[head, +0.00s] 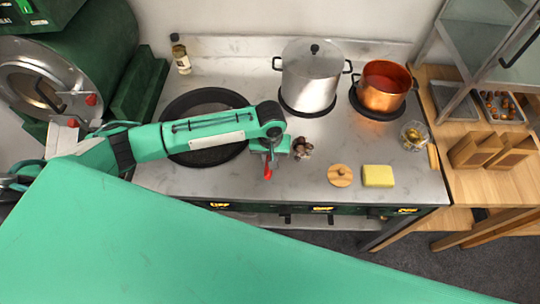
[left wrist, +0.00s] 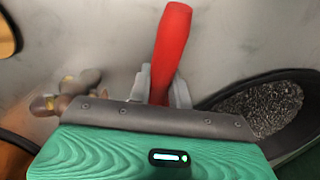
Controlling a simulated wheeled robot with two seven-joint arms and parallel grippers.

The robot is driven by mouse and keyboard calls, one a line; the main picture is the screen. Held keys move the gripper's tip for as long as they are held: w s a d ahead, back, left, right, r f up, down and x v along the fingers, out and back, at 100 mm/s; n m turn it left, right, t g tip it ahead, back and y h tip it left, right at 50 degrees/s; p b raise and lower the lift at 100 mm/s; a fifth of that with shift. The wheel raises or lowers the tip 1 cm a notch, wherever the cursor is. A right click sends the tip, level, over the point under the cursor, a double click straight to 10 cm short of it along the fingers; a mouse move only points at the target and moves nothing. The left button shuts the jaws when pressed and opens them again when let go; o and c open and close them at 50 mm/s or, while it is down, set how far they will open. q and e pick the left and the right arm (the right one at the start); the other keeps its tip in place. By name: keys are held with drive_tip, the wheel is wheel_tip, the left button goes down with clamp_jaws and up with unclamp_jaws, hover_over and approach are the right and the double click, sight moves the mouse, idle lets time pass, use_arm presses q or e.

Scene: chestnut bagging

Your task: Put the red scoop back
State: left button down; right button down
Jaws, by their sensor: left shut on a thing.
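The red scoop's handle (left wrist: 172,45) stands up between the fingers of my left gripper (left wrist: 162,88) in the left wrist view. The gripper is shut on it. In the head view my left gripper (head: 272,152) hangs over the worktop just right of the wide dark pan, and a bit of the red scoop (head: 267,172) shows below it. The rest of the scoop is hidden. My right gripper is not in view.
A dark pan (head: 205,99), steel pot (head: 311,82) and copper pot (head: 384,88) stand on the grey worktop (head: 330,139). Small brown items (head: 303,148) lie right of the gripper. A wooden lid (head: 340,175) and yellow sponge (head: 378,176) sit near the front edge.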

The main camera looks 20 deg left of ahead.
use_arm(q)
drive_tip(key=c, duration=1.2)
unclamp_jaws()
drive_tip(key=shift+r, duration=0.5)
wheel_tip(320, 180, up, 13)
drive_tip(key=b, duration=0.2)
drive_tip(key=shift+f, duration=0.15)
